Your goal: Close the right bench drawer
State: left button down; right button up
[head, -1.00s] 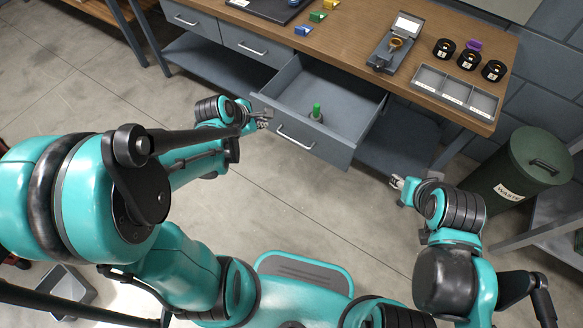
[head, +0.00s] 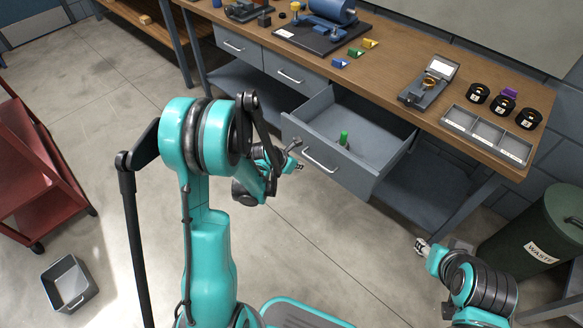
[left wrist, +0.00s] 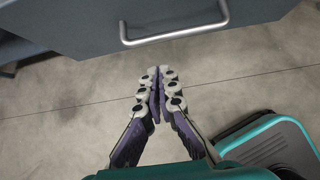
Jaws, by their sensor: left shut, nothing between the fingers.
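My left gripper (head: 297,156) is in front of the drawer, near the left end of the handle. In the left wrist view its fingers (left wrist: 158,90) are shut together and empty, apart from the handle. My right gripper (head: 422,245) is low, right of the drawer; its fingers are too small to judge.
Two other drawers (head: 290,75) to the left are closed. The bench top (head: 395,65) carries a sorting tray (head: 486,136), black round parts and small coloured blocks. A green waste bin (head: 540,235) stands at the right, a red cart (head: 30,165) at the left. Floor before the drawer is clear.

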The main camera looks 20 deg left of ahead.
pick_arm(q)
jog(key=w, duration=0.1)
jog(key=w+d, duration=0.1)
jog(key=w, duration=0.1)
jog(key=shift+w+d+f+b, duration=0.1)
jog(key=shift+w+f+b, duration=0.1)
jog(key=shift+b, duration=0.2)
pick_arm(e)
jog(key=shift+f, duration=0.65)
